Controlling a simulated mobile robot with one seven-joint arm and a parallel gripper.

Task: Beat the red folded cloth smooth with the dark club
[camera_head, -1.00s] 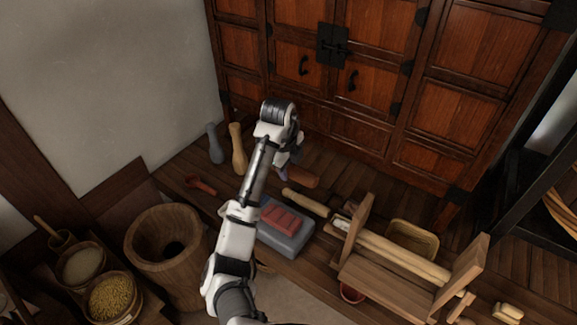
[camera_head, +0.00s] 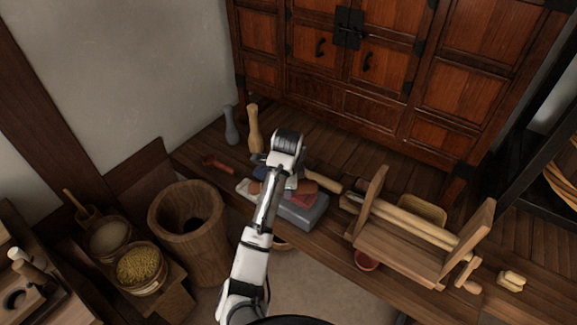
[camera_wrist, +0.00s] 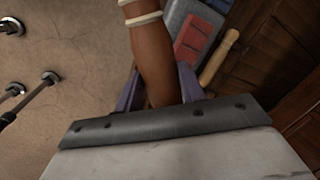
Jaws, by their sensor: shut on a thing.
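The dark brown club (camera_wrist: 151,55), with pale rings near one end, is held between the two purple-grey fingers of my gripper (camera_wrist: 160,88). In the head view the club (camera_head: 256,187) shows only in part beside my gripper (camera_head: 276,182), which hides the rest. The red folded cloth (camera_wrist: 193,40) lies on the grey stone block (camera_wrist: 177,14), to the right of the club in the wrist view. In the head view my wrist covers part of the cloth (camera_head: 303,198) and the block (camera_head: 306,216). Whether the club touches either cannot be told.
A pale wooden pin (camera_head: 323,180) lies behind the block. A wooden roller frame (camera_head: 395,255) stands to the right. A grey (camera_head: 231,125) and a tan club (camera_head: 254,130) stand at the back left. A wooden mortar (camera_head: 186,235) stands at front left, a cabinet (camera_head: 380,70) behind.

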